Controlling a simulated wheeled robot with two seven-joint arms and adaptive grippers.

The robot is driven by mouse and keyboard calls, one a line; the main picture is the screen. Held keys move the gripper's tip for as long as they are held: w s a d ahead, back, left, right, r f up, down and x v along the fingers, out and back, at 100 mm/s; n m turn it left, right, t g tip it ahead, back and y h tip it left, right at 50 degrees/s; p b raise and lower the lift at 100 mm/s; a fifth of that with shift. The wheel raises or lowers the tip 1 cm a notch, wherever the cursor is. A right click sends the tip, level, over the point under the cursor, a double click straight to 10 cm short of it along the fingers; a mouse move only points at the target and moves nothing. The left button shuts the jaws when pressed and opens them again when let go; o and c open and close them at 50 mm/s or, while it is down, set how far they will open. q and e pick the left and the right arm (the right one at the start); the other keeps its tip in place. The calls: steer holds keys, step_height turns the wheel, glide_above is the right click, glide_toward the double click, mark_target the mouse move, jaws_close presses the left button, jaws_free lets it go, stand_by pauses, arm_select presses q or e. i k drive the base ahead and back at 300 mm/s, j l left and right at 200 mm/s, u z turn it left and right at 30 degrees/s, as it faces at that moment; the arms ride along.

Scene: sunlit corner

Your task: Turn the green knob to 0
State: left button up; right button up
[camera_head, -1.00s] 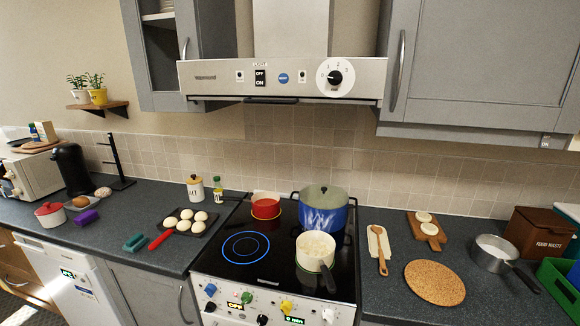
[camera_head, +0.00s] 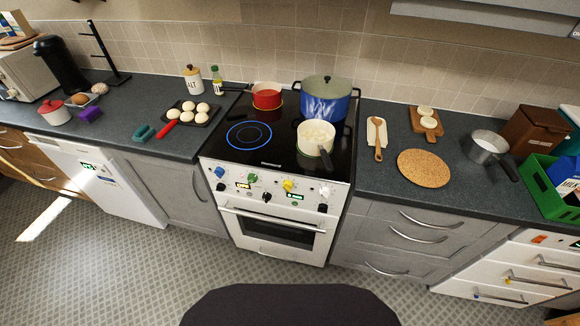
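The green knob (camera_head: 252,179) is on the white front panel of the stove (camera_head: 272,190), left of the middle. Several black and white knobs are on the same panel. Neither of my grippers is in view.
A blue pot (camera_head: 325,101), a red pot (camera_head: 267,97) and a white saucepan (camera_head: 315,138) stand on the black hob. The saucepan's dark handle hangs toward the front edge. A blue ring glows on the hob's left. The tiled floor (camera_head: 185,265) before the stove is clear.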

mark_target(252, 178)
steer(key=k+l, duration=0.1)
steer(key=k, duration=0.95)
